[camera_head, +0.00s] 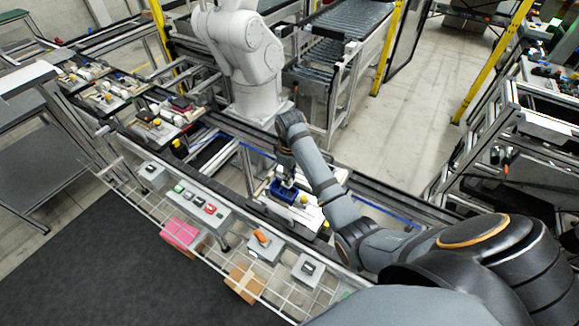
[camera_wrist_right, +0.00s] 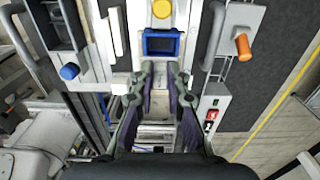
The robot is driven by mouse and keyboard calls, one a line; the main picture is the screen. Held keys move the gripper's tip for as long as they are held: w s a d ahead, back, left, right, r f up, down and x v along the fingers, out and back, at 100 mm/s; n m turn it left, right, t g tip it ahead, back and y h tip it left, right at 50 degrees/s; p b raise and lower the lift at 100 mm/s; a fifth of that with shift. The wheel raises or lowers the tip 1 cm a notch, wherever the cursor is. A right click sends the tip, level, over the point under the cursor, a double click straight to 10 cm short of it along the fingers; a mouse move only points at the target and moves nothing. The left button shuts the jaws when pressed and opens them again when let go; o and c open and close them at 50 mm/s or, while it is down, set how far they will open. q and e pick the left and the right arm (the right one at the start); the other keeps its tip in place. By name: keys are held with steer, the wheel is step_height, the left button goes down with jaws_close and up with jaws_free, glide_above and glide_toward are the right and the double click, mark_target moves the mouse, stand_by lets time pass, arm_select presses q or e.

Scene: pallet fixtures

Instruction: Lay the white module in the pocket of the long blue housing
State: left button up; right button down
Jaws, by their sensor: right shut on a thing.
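The blue housing (camera_head: 283,192) sits on a white pallet plate (camera_head: 308,214) on the conveyor, in the middle of the head view. In the right wrist view the housing (camera_wrist_right: 160,43) shows its blue rim and dark pocket just beyond my fingertips. My right gripper (camera_head: 289,176) is above the housing, pointing down. Its two fingers (camera_wrist_right: 161,72) are shut on a small pale thing, which looks like the white module (camera_head: 290,183); the fingers hide most of it. I cannot tell whether it touches the housing. My left gripper is not in view.
A yellow knob (camera_wrist_right: 162,8) stands on the plate beside the housing. A button panel (camera_head: 198,204) and an orange-handled box (camera_head: 263,241) stand along the near rail. A white robot arm (camera_head: 240,55) stands behind the conveyor. More loaded pallets (camera_head: 108,95) are at left.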

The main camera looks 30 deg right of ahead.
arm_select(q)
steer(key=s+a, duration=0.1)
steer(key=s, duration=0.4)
arm_select(e)
steer(key=shift+s+a+f, duration=0.1)
steer(key=shift+s+f, duration=0.5)
steer(key=shift+f, duration=0.2)
steer(key=f, duration=0.2)
steer(key=w+f, duration=0.1)
steer(key=f, duration=0.1)
steer(key=shift+d+b, duration=0.2)
steer(key=shift+b, duration=0.1)
steer(key=shift+s+a+f, duration=0.1)
steer(key=shift+s+a, duration=0.05)
steer(key=shift+s, duration=0.15)
steer(key=shift+f, duration=0.2)
steer(key=shift+w, duration=0.2)
steer(key=shift+r, duration=0.1)
arm_select(q)
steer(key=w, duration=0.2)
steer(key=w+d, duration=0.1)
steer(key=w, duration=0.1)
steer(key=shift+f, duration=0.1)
steer(key=shift+p, duration=0.3)
arm_select(e)
steer(key=shift+s+d, duration=0.15)
steer(key=shift+d, duration=0.05)
